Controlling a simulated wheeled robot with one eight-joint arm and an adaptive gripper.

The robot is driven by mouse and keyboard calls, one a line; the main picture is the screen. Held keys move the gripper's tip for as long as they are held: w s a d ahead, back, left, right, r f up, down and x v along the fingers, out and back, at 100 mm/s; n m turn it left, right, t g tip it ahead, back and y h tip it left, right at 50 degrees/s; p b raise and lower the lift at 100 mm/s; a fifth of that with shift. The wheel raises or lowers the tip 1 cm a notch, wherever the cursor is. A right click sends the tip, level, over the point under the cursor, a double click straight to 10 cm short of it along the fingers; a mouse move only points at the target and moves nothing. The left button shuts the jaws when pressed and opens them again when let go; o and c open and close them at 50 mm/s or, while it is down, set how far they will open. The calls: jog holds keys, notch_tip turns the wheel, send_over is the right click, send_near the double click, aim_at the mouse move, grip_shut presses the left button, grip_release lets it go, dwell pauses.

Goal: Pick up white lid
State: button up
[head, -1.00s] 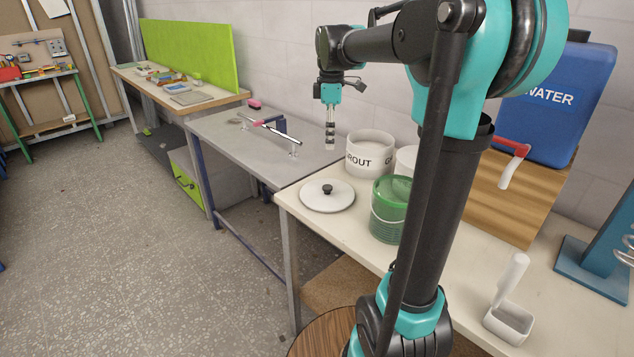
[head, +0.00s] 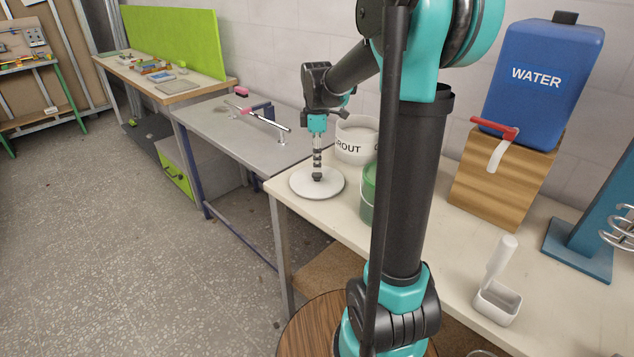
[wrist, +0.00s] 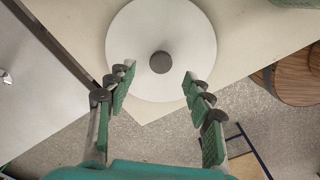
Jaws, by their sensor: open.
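The white lid (head: 332,185) is a round disc with a dark knob at its centre. It lies flat on the cream table near its far left corner. In the wrist view the lid (wrist: 190,35) is at the top middle, with its dark knob (wrist: 160,62) in line with the gap between my fingers. My gripper (head: 317,176) is over the lid at its knob, pointing down. In the wrist view my gripper (wrist: 157,80) is open, with one finger on each side of the knob's line and nothing held. In the head view the fingers hide the knob.
A white GROUT bucket (head: 355,145) stands behind the lid. A green bucket (head: 368,195) stands to its right, partly hidden by my arm. A blue water container (head: 545,70) on a wooden block is farther right. A grey table (head: 235,135) adjoins at left.

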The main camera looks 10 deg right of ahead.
aim_at(317, 173)
jog(key=shift+f, duration=2.3)
grip_shut()
jog(key=shift+r, duration=0.1)
